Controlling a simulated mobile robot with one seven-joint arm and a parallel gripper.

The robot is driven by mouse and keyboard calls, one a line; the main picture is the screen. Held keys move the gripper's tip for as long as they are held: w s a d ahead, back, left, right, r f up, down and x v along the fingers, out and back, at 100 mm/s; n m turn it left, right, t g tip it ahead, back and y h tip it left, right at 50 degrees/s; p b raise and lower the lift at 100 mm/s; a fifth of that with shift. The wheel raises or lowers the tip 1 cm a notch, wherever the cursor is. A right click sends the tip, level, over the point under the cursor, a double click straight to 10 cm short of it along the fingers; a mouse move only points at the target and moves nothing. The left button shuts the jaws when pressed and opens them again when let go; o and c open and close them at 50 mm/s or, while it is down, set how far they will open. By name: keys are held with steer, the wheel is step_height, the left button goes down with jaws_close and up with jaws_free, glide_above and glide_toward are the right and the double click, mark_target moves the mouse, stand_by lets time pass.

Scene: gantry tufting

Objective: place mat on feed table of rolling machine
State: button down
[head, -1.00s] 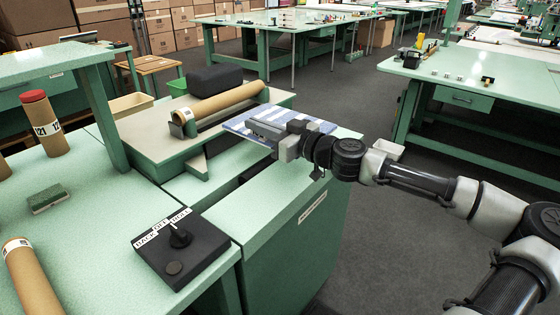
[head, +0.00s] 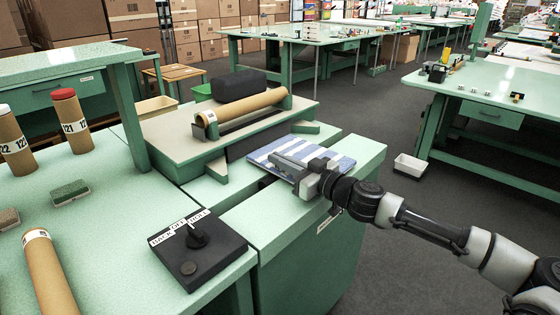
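The mat (head: 338,163) is a flat blue and white striped piece. My gripper (head: 296,165) lies over it from the right, with its fingers shut on the mat's near part. The mat is level, just over or on the pale green feed table (head: 362,152) in front of the rolling machine; I cannot tell if it touches. The rolling machine (head: 160,133) has a beige bed with a cardboard tube (head: 245,104) across it and a dark block (head: 238,84) behind. My gripper hides part of the mat.
A black control box (head: 195,250) with a knob stands at the front. Cardboard tubes (head: 70,120) and a brush (head: 69,192) are on the left bench. A white bin (head: 410,166) is on the floor at right. Open floor lies right of the feed table.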

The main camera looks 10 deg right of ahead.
steer(key=shift+f+b, duration=0.45)
steer(key=shift+f, duration=0.05)
steer(key=c, duration=2)
jaws_free()
steer(key=shift+r, duration=0.1)
